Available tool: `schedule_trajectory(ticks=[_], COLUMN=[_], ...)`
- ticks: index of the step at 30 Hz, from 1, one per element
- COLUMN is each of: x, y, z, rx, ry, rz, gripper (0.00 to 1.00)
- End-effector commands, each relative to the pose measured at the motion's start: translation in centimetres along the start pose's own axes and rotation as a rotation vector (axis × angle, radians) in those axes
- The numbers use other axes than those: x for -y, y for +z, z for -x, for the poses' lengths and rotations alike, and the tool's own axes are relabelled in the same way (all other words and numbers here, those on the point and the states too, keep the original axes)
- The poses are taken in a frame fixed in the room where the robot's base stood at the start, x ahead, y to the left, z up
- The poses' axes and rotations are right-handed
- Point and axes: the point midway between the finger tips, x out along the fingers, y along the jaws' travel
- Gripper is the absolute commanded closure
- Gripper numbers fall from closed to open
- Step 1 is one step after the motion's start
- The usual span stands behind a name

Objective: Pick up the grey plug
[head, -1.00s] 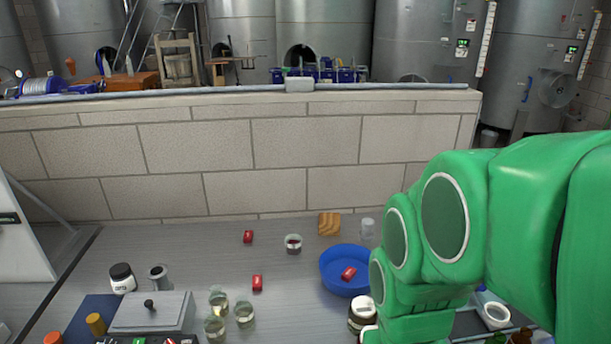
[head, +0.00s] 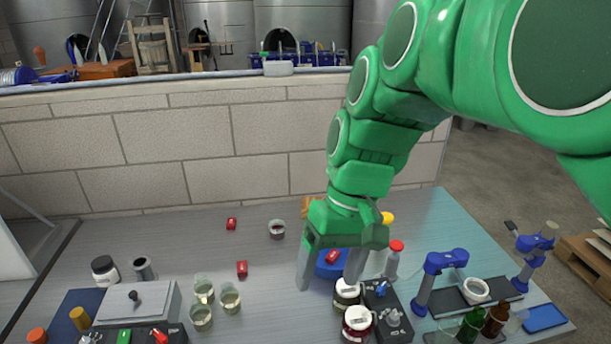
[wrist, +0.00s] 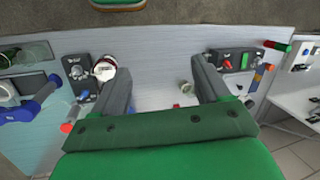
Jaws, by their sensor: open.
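My gripper (head: 328,283) is open and empty, fingers pointing down, in front of the blue bowl in the head view. Its two spread fingers also show in the wrist view (wrist: 160,72). I cannot tell for sure which thing is the grey plug. A grey knob-like piece (head: 393,317) sits on a dark box (head: 381,295), right of and nearer than my fingers. A grey, cylinder-like piece (head: 144,268) stands far to the left beside a white jar with a black lid. My gripper touches neither. The fingers hide part of the bowl.
The blue bowl (head: 329,268) holds a red piece. Dark jars with white lids (head: 357,322) stand close to the right finger. A red-capped bottle (head: 393,258) and blue stand (head: 440,265) are further right. Several glasses (head: 201,315) stand left. The middle is mostly clear.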

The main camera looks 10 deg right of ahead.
Motion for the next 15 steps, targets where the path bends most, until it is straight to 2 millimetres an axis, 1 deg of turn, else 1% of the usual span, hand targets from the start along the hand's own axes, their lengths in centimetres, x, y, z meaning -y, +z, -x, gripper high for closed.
schedule_trajectory(ticks=[1, 3, 11, 15], x=[0.1, 0.4, 0.8, 0.5], y=[-1.3, -3.1, -9.2, -12.6], z=[0.4, 1.1, 3.6, 4.9], rx=[-0.005, -0.017, -0.064, -0.102], ry=[-0.023, -0.057, -0.179, -0.238], rz=[0.016, 0.045, 0.152, 0.208], gripper=[0.25, 0.25, 0.25, 0.25])
